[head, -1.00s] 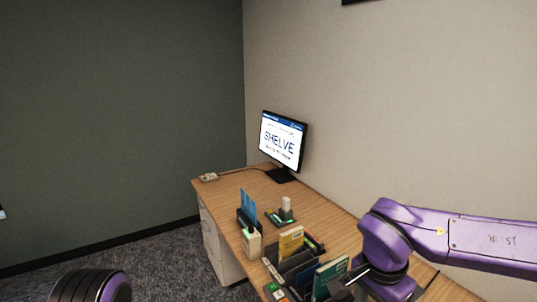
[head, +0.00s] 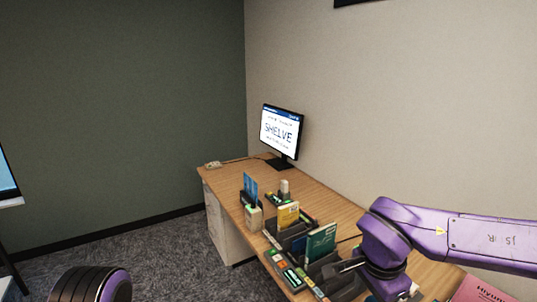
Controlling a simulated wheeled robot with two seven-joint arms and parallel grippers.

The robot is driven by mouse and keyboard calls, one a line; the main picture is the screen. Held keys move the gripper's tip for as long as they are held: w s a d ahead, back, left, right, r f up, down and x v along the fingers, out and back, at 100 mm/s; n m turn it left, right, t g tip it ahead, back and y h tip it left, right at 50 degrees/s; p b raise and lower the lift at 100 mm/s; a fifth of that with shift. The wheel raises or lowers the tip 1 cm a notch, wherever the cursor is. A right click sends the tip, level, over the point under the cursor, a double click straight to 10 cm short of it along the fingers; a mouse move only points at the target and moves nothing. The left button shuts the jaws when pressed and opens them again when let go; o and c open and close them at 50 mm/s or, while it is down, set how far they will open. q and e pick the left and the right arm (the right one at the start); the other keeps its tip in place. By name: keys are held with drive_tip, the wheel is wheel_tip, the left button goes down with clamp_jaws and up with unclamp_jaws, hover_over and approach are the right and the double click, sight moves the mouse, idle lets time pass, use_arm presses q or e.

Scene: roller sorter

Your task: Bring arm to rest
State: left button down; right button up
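My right arm (head: 455,238) comes in from the right, purple, with its wrist over the near part of the wooden desk (head: 325,197). My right gripper (head: 345,267) is only partly seen below the wrist, beside the dark book slots; its fingers are too hidden to tell whether they are open or shut. Of my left arm only a dark ribbed, purple-edged link (head: 92,285) shows at the bottom left. My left gripper is out of view.
On the desk stand a monitor (head: 282,134) reading "SHELVE", a dark organizer with a yellow book (head: 288,214) and a green book (head: 321,242), and blue cards (head: 250,187). A pink book (head: 480,290) lies at lower right. Another screen (head: 6,175) is at the left edge.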

drive_tip(key=w+d+f+m+t+h+b, duration=0.2)
drive_tip(key=w+d+f+m+t+h, duration=0.15)
drive_tip(key=f, duration=0.55)
wheel_tip(320, 180, down, 17)
drive_tip(key=s+n+t+b, duration=0.2)
drive_tip(key=s+n+b, duration=0.1)
drive_tip(key=n, duration=0.1)
drive_tip(key=s+d+f+n+g+b, duration=0.2)
drive_tip(key=s+d+f+n+b, duration=0.1)
drive_tip(key=s+f, duration=0.7)
drive_tip(key=s+d+f+n+g+y+b, duration=0.1)
drive_tip(key=s+d+f+n+g+b, duration=0.1)
drive_tip(key=s+f, duration=0.9)
drive_tip(key=shift+s+d+f+n+b, duration=0.25)
drive_tip(key=shift+s+d+n+b, duration=0.6)
drive_tip(key=shift+s+d+n, duration=0.15)
